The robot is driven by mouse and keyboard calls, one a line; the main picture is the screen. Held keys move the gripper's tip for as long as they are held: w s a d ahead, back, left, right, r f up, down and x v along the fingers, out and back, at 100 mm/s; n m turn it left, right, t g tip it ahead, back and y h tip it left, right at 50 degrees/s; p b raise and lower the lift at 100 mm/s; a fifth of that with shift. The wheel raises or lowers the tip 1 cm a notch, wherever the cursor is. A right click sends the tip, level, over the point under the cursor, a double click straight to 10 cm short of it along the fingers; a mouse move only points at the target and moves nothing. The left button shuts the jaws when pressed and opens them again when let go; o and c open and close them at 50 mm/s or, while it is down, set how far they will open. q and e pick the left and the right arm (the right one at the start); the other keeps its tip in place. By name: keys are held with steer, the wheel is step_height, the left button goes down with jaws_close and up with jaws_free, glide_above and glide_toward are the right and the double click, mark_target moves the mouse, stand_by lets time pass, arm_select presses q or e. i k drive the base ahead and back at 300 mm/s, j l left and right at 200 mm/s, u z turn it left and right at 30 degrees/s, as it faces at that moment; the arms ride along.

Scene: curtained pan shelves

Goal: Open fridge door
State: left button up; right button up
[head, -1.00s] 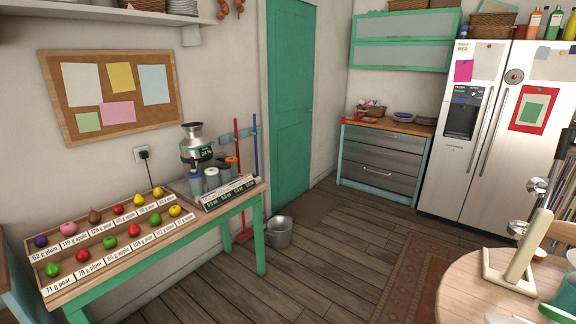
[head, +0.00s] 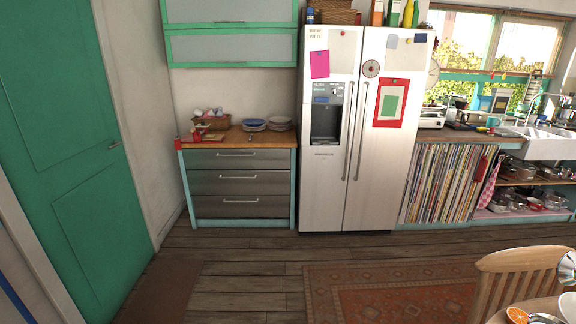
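The fridge (head: 326,190) is a white two-door unit against the far wall, right of centre in the head view. Both doors look closed. Two long vertical handles stand side by side at the middle seam, the left handle (head: 348,130) and the right handle (head: 360,130). The left door has a dark dispenser (head: 326,122) and a pink note. The right door has a red-framed sheet (head: 392,103). Neither of my grippers shows in the view.
Wooden floor (head: 235,250) lies open before the fridge, with a patterned rug (head: 400,290) on its right part. A drawer cabinet (head: 238,185) stands left of the fridge. A wooden chair (head: 520,268) and table edge are at lower right. A green door (head: 60,150) is at left.

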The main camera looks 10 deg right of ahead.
mark_target(390, 98)
steer(key=i+l+z, duration=0.1)
steer(key=i+z, duration=0.25)
steer(key=i, duration=0.65)
steer(key=i+j+z, duration=0.3)
steer(key=i, duration=0.65)
steer(key=l, duration=0.1)
